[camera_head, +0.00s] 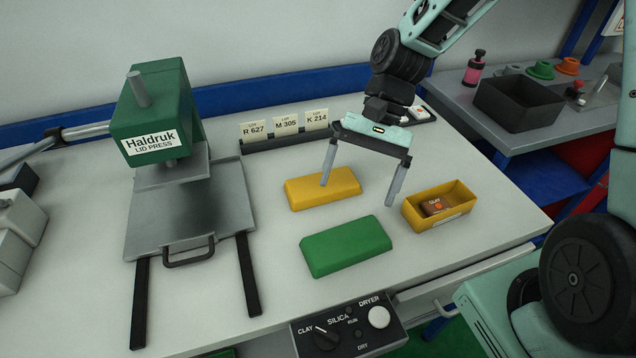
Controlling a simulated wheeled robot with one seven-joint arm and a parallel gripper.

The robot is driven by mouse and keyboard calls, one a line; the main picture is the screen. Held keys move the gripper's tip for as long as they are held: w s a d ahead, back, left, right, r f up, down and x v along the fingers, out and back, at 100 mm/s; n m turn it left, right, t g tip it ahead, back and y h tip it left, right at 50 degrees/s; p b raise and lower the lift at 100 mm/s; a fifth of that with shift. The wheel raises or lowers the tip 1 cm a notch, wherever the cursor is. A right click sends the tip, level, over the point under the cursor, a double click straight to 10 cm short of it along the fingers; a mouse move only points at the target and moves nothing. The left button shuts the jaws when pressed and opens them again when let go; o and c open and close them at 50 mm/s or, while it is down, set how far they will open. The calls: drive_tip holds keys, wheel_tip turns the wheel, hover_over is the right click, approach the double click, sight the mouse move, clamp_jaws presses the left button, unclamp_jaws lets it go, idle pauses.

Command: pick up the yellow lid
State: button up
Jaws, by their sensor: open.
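The yellow lid (311,190) lies flat on the light worktop, behind a green lid (345,246) of similar shape. My gripper (357,194) is open, its two fingers pointing down and spread wide. The left finger's tip overlaps the right part of the yellow lid in the picture; the right finger is between the lid and the yellow box. Nothing is between the fingers. I cannot tell how high the fingertips are above the lid.
A green Haldruk lid press (154,115) with a grey plate stands at left. Lot cards (284,127) stand in a dark rail behind the lids. A dryer control box (349,329) is at the front edge. A dark bin (518,104) sits on the right-hand side table.

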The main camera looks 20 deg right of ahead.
drive_tip(key=w+d+f+m+t+y, duration=0.1)
drive_tip(key=w+d+m+y, duration=0.4)
drive_tip(key=w+d+m, duration=0.25)
drive_tip(key=m+t+y, duration=0.3)
drive_tip(key=m, duration=0.1)
approach(333, 180)
drive_tip(key=a, duration=0.1)
drive_tip(key=a+p, duration=0.2)
drive_tip(key=a, duration=0.1)
drive_tip(key=shift+s+f, duration=0.4)
drive_tip(key=shift+w+f+p+x, duration=0.2)
drive_tip(key=shift+p+x, duration=0.2)
drive_tip(key=shift+x, duration=1)
drive_tip(key=shift+w+f+p+x, duration=0.15)
drive_tip(key=shift+p+x, duration=0.25)
drive_tip(key=shift+x, duration=1)
drive_tip(key=shift+d, duration=0.2)
drive_tip(key=c, duration=1.1)
